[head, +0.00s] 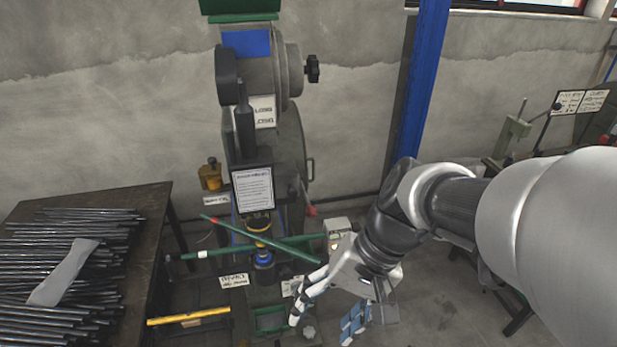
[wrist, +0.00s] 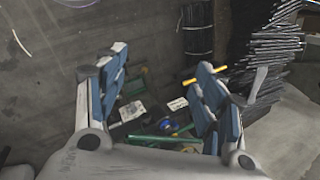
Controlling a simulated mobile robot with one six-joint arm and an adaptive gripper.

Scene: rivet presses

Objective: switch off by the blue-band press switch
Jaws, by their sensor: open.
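The press (head: 270,130) stands against the wall in the middle of the head view, with a blue panel (head: 247,43) near its top and a blue ring (head: 263,258) low on its ram. My gripper (head: 321,330) is open and empty, pointing down, in front and to the right of the press base. In the wrist view my gripper (wrist: 162,62) has its fingers wide apart.
A dark table (head: 150,200) with a stack of metal rods (head: 75,250) stands on the left. Green bars (head: 290,248) cross in front of the press. A yellow bar (head: 188,315) lies low at left. A blue post (head: 418,90) rises right of the press.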

